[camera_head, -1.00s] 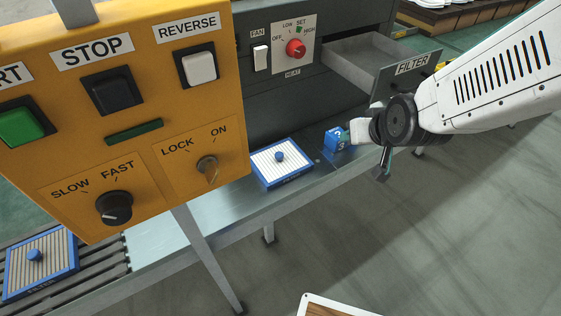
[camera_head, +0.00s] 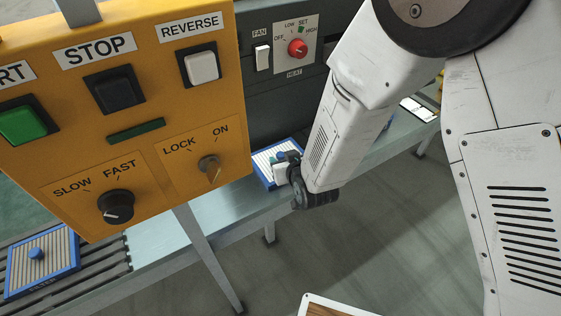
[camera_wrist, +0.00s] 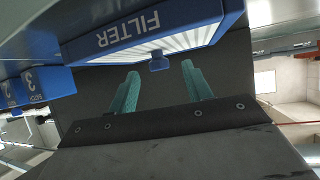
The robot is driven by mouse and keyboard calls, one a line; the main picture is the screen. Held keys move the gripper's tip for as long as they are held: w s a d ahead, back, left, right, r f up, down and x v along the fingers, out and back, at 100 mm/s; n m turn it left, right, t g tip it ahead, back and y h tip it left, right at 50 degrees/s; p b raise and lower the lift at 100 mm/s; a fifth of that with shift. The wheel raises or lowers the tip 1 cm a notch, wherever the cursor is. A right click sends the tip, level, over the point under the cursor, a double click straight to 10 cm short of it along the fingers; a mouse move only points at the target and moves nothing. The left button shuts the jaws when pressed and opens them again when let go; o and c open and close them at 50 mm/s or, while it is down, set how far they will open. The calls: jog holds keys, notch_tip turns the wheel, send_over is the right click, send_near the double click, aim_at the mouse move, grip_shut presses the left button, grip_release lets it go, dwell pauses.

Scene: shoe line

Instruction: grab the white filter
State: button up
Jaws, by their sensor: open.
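The white filter (camera_head: 265,163) has a blue frame and lies on the metal shelf behind the yellow panel. My arm partly hides it in the head view. In the wrist view the white filter (camera_wrist: 190,40) shows its FILTER label, white slats and a small blue knob (camera_wrist: 159,62). My gripper (camera_wrist: 161,72) is open, its two teal fingers pointing at the knob, one on either side of it in the picture. I cannot tell whether they touch it. In the head view my gripper (camera_head: 281,167) is at the filter's right side. A second, beige filter (camera_head: 42,262) lies on the conveyor at lower left.
The yellow control panel (camera_head: 120,130) stands close at left. A blue block marked 3 (camera_wrist: 42,84) sits beside the filter in the wrist view, with another numbered block (camera_wrist: 9,93) beyond. The grey heater cabinet (camera_head: 262,105) rises behind. My arm hides the drawer area.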

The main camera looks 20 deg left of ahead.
jog(key=shift+x, duration=1.35)
jog(key=c, duration=1.1)
jog(key=shift+r, duration=0.15)
